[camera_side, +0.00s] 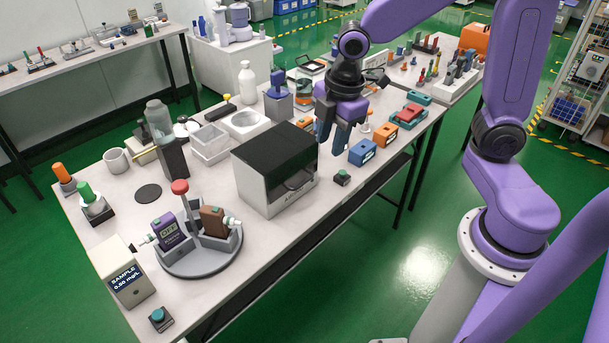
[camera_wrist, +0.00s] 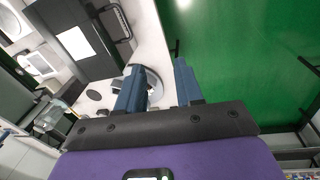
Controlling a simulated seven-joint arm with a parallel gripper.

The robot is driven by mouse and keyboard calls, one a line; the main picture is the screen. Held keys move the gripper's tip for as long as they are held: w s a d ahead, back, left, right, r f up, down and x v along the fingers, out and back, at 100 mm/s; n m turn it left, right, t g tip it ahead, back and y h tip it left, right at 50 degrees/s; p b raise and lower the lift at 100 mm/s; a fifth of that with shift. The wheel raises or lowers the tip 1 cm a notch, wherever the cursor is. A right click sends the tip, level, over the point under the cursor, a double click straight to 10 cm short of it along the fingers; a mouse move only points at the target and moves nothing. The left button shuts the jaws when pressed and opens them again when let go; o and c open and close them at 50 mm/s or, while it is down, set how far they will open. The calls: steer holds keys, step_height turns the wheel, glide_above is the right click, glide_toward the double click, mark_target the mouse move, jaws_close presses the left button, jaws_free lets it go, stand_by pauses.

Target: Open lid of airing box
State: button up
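The airing box (camera_side: 266,190) is a white box with a dark lid (camera_side: 275,150) and a dark see-through front panel, in the middle of the table. The lid looks closed. In the wrist view the dark lid (camera_wrist: 58,18) is at the upper left, with a bright white patch on it. My gripper (camera_side: 331,146) points down just right of the box in the side view, apart from it as far as I can tell. Its two blue fingers (camera_wrist: 158,82) are spread with nothing between them.
Blue (camera_side: 362,152) and orange (camera_side: 386,134) boxes and a small button box (camera_side: 342,177) stand right of the airing box. A round grey carousel (camera_side: 200,257) holding testers is in front of it. White containers (camera_side: 209,145) stand behind left. The table's front edge is close.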

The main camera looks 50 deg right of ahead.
steer(key=n, duration=0.2)
glide_above(304, 182)
steer(key=s, duration=0.3)
steer(key=f, duration=0.1)
steer(key=w+f, duration=0.1)
steer(key=f, duration=0.4)
steer(key=w+f, duration=0.1)
steer(key=f, duration=1.1)
steer(key=shift+w+f, duration=0.2)
steer(key=shift+w, duration=0.2)
jaws_close()
